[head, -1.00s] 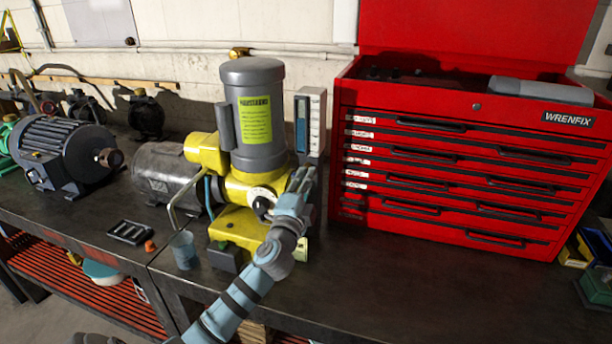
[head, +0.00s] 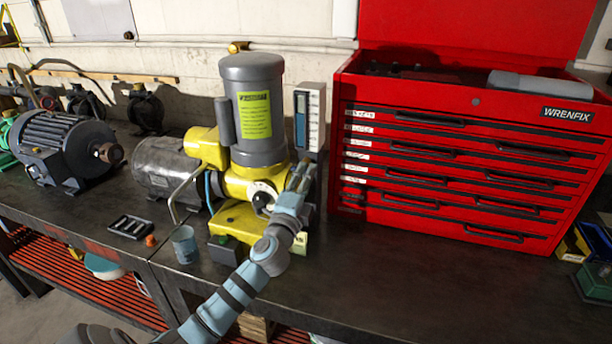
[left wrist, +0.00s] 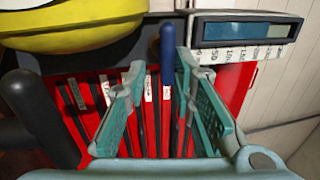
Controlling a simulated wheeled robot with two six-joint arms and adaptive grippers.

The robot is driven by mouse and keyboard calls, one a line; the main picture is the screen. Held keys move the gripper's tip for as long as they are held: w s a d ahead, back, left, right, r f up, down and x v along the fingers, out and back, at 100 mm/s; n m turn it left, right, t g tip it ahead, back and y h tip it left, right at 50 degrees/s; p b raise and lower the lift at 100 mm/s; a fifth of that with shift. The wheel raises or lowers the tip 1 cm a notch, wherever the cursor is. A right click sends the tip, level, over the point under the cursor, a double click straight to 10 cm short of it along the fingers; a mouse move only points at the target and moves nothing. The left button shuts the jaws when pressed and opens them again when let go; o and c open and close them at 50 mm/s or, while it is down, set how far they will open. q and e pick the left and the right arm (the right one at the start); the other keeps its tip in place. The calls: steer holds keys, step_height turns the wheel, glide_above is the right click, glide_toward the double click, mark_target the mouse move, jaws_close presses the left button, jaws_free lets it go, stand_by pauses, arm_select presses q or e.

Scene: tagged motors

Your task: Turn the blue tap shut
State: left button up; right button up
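The blue tap (left wrist: 167,48) shows in the left wrist view as a thin upright blue handle. It lies between the two fingers of my left gripper (left wrist: 160,68), nearer the right finger. The fingers stand apart, with visible gaps to the handle; contact cannot be made out. In the head view my left gripper (head: 300,177) is at the right side of the yellow and grey pump unit (head: 255,110), below the grey gauge box (head: 309,120). The tap cannot be made out there, apparently hidden by the gripper. My right gripper is in neither view.
A red tool chest (head: 470,170) stands close to the right of the pump. A dark motor (head: 65,150), a black tray (head: 130,228), an orange cap (head: 150,240) and a blue cup (head: 185,245) are on the left. The bench front right of my arm is clear.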

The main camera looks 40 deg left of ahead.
arm_select(q)
steer(key=shift+o, duration=0.5)
steer(key=shift+r, duration=0.15)
steer(key=v, duration=1.1)
steer(key=shift+s, duration=0.4)
steer(key=shift+d, duration=0.1)
